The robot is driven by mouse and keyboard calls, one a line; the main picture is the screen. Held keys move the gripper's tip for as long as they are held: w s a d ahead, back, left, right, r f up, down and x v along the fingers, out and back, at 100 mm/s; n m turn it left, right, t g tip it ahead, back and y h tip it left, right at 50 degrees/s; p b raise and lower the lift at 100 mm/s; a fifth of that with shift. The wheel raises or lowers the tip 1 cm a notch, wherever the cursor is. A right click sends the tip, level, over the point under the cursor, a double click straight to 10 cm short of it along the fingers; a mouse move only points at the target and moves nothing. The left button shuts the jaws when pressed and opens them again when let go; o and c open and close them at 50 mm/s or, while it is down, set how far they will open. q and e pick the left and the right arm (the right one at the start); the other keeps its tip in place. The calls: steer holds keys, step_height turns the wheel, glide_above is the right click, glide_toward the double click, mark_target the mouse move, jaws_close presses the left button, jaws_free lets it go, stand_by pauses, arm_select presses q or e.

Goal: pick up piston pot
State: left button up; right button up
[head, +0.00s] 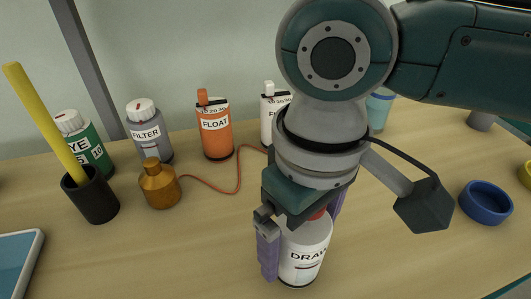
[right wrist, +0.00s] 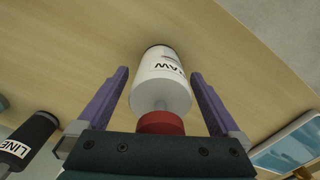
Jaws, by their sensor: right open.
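A white bottle marked "DRAW" (head: 303,258) with a red cap stands upright on the wooden bench. My right gripper (right wrist: 160,75) is open, with one purple finger on each side of this bottle. In the right wrist view the bottle (right wrist: 162,90) lies between the fingers, with a gap visible at each side. In the head view my right wrist hides most of its cap. A brass-coloured pot (head: 160,187) with a narrower knob on top stands to the left, apart from the gripper. No label reads "piston pot". My left gripper is out of view.
An orange "FLOAT" bottle (head: 216,132), a grey "FILTER" bottle (head: 152,138) and a green bottle (head: 92,150) stand along the back. A black cup (head: 92,200) holds a yellow rod. A red cord (head: 222,190) crosses the bench. A blue ring-shaped dish (head: 486,207) sits right.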

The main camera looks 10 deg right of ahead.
steer(key=c, duration=1.5)
